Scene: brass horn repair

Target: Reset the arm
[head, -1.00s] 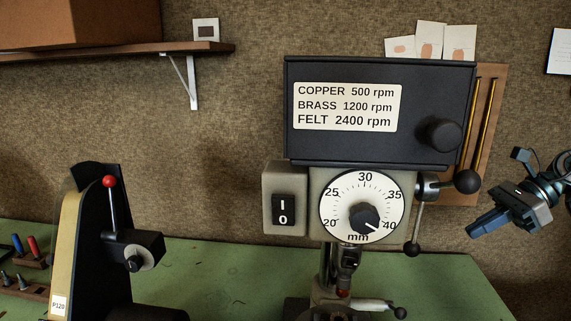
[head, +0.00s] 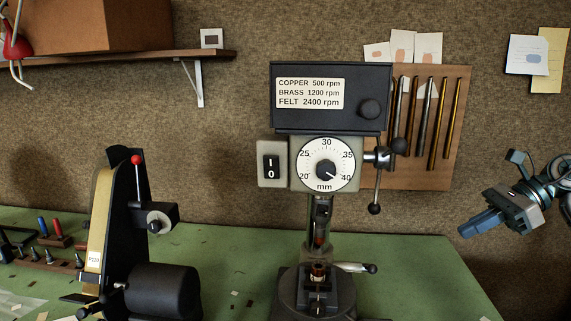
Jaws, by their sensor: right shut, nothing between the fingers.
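My right gripper (head: 468,231) is at the right side of the head view, in the air right of the green bench. Its fingers are shut and empty, pointing left and slightly down. It touches nothing. My left gripper is not in the view.
A drill press (head: 330,100) stands on the green bench (head: 235,260), with a depth dial and a switch box. A belt sander (head: 112,220) stands to its left. Rods hang on a wooden wall board (head: 446,120). A shelf (head: 120,54) holds a brown box (head: 100,22). Bench between the machines is mostly clear.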

